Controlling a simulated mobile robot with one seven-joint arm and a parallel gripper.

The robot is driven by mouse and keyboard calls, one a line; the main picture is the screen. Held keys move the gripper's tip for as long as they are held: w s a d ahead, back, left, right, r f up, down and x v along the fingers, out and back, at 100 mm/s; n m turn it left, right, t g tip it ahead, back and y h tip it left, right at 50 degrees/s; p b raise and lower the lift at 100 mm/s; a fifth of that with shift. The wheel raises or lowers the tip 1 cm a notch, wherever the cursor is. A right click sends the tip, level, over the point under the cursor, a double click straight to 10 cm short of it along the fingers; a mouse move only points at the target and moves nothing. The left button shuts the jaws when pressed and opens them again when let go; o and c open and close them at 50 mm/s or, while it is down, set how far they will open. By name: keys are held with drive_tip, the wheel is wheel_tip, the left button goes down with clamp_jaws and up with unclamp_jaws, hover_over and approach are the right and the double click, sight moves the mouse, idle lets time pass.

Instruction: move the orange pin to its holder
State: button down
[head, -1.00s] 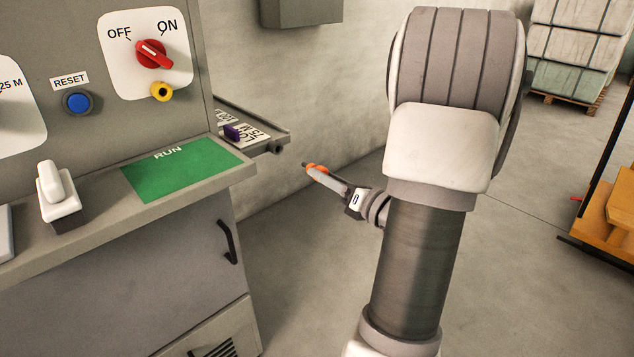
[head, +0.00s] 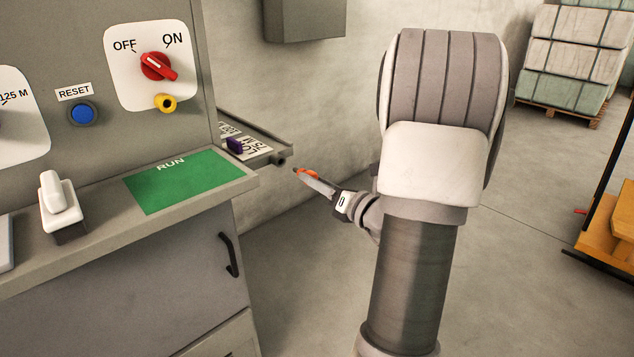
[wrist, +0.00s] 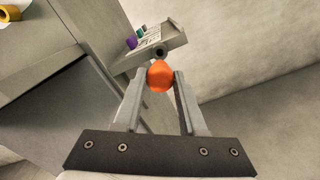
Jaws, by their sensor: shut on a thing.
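The orange pin (head: 308,173) is held at the tips of my gripper (head: 314,181), off the floor to the right of the cabinet. In the wrist view the pin's round orange end (wrist: 160,76) sits between the two fingertips, and my gripper (wrist: 159,82) is shut on it. The pin's dark tip points up and left toward the side shelf in the head view. A dark round fitting (head: 281,160) is at the shelf's near right corner, apart from the pin. I cannot tell for sure whether this fitting is the holder.
The side shelf (head: 262,141) carries labels and a purple piece (head: 235,146). The cabinet (head: 130,290) has a green RUN panel (head: 177,181), a red switch (head: 158,67) and a yellow ring (head: 165,103). A wall stands behind; open floor lies right of the cabinet.

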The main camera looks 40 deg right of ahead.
sight(295, 169)
drive_tip(key=shift+w+a, duration=0.15)
drive_tip(key=shift+w, duration=1.75)
drive_tip(key=shift+w+a+p, duration=0.1)
drive_tip(key=shift+w+p, duration=0.2)
drive_tip(key=shift+w, duration=0.75)
drive_tip(key=shift+w, duration=0.65)
drive_tip(key=shift+c, duration=1.9)
unclamp_jaws()
drive_tip(key=shift+s, duration=0.15)
drive_tip(key=s+d+p, duration=0.1)
drive_tip(key=s+p, duration=0.2)
drive_tip(key=s, duration=1.4)
drive_tip(key=shift+d, duration=0.15)
